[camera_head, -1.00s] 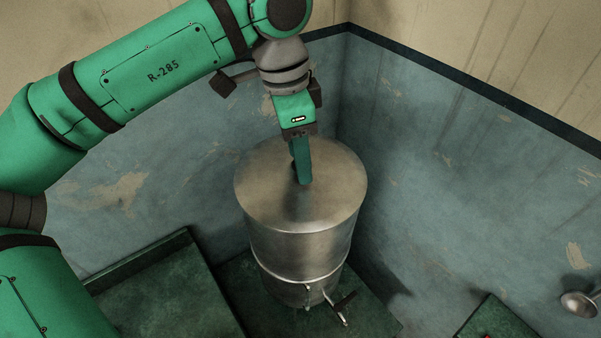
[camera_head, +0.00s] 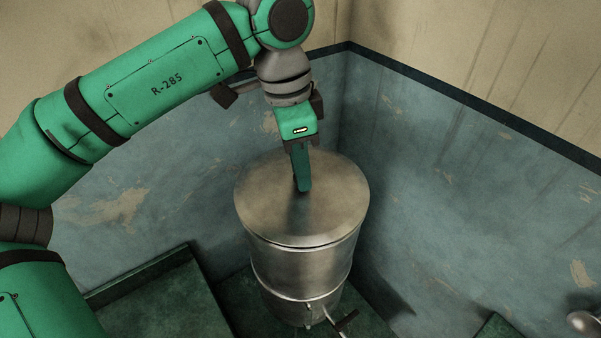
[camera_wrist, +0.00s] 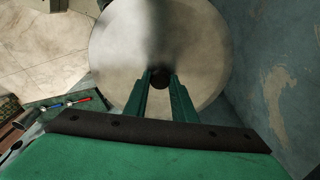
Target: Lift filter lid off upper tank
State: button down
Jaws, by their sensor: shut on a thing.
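The filter lid (camera_head: 265,205) is a round brushed-metal disc on top of the cylindrical steel tank (camera_head: 300,268). A thin dark gap shows under the lid's front rim, so the lid seems slightly raised; it looks nearly level. My gripper (camera_head: 303,188) points down at the lid's middle. In the wrist view, its two green fingers (camera_wrist: 160,82) close on a dark round knob (camera_wrist: 160,77) at the centre of the lid (camera_wrist: 115,50). The fingers hide the knob in the head view.
A tap (camera_head: 344,322) sticks out low on the tank's front. The tank stands in a wall corner, with blue walls (camera_head: 440,170) close behind and right. A green counter (camera_head: 160,300) lies to the left. A red-and-blue item (camera_wrist: 75,101) lies on a green surface in the wrist view.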

jog(key=s+d+r, duration=0.2)
jog(key=s+r, duration=1.1)
jog(key=r, duration=0.1)
jog(key=shift+s+d+r, duration=0.25)
jog(key=shift+s+r, duration=0.15)
